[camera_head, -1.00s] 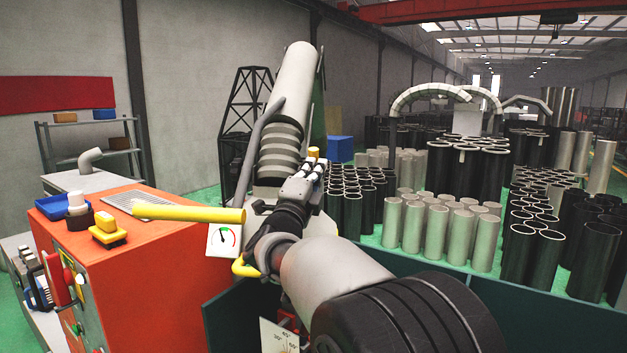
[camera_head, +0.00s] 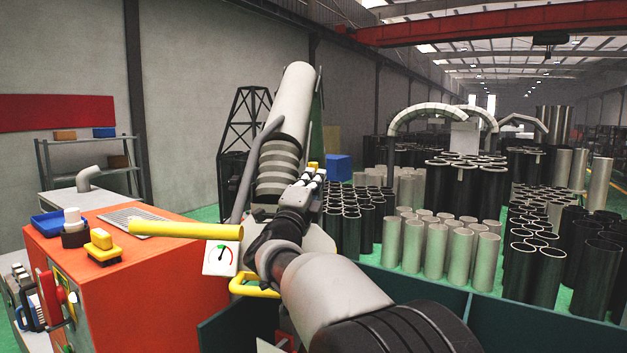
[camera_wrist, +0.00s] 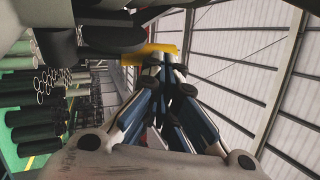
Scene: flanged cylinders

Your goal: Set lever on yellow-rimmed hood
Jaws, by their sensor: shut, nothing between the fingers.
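My gripper (camera_head: 315,176) is shut and empty, raised in front of the large tilted grey pipe in the head view. In the wrist view its fingers (camera_wrist: 166,62) meet just in front of a yellow part (camera_wrist: 158,50), which also shows as a small yellow piece (camera_head: 313,165) at the fingertips in the head view. I cannot tell whether they touch. This may be the lever or part of the hood's rim; the fingers hide much of it. No yellow-rimmed hood is clearly recognisable.
A yellow loop handle (camera_head: 254,287) is below my wrist. Dark green panels (camera_head: 520,320) and many cylinders (camera_head: 440,250) fill the right.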

